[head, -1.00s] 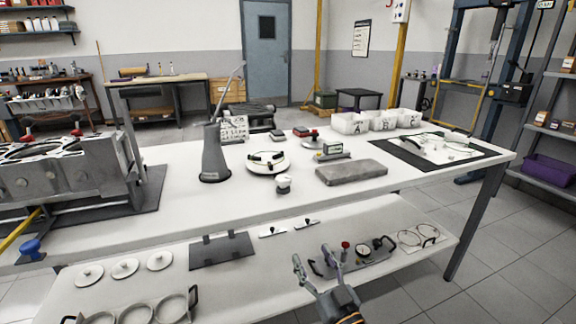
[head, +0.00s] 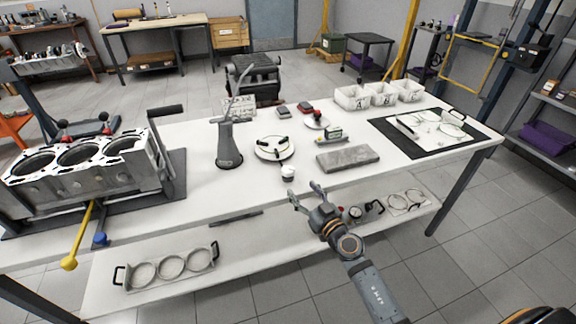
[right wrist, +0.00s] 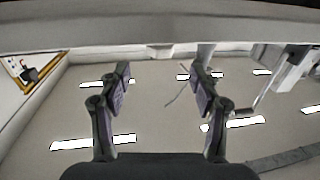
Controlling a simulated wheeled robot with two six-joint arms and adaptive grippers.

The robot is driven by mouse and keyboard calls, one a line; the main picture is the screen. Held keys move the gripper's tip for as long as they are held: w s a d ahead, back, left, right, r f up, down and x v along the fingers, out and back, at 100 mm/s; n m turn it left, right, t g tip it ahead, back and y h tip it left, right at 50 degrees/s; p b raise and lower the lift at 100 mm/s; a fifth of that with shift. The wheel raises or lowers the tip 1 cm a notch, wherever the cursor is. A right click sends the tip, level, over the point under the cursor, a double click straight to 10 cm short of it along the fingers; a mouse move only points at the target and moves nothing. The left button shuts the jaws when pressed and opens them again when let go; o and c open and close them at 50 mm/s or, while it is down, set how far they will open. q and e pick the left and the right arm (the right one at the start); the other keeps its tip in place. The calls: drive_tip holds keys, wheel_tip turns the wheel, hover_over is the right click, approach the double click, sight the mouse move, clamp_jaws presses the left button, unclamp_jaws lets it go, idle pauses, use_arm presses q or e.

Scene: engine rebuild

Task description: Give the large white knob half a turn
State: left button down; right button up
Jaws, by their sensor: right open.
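A white knob (head: 288,171) sits at the front edge of the bench top, in front of a round white dish-like part (head: 273,149). My right gripper (head: 304,192) is just in front of the bench edge, close below and slightly right of the knob in the head view. Its fingers are spread, with nothing between them. In the right wrist view the two fingers (right wrist: 160,92) also stand apart and empty. The pale edge of the bench crosses the top there, and I cannot clearly make out the knob. My left gripper is out of view.
A grey cone-shaped stand (head: 229,145) and a grey block (head: 347,157) flank the knob. An engine block (head: 80,165) stands at the left. White bins (head: 380,97) and a dark mat (head: 455,149) are at the right. A lower shelf (head: 260,252) runs below.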

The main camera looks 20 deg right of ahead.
sight(291, 176)
drive_tip(key=w, duration=0.3)
drive_tip(key=w+a+b, duration=0.1)
drive_tip(key=w, duration=0.2)
drive_tip(key=w+b, duration=0.1)
drive_tip(key=w, duration=0.2)
drive_tip(key=shift+a+f, duration=0.1)
drive_tip(key=shift+a, duration=0.3)
drive_tip(key=shift+w+a, duration=0.1)
drive_tip(key=shift+w, duration=0.5)
drive_tip(key=c, duration=1.2)
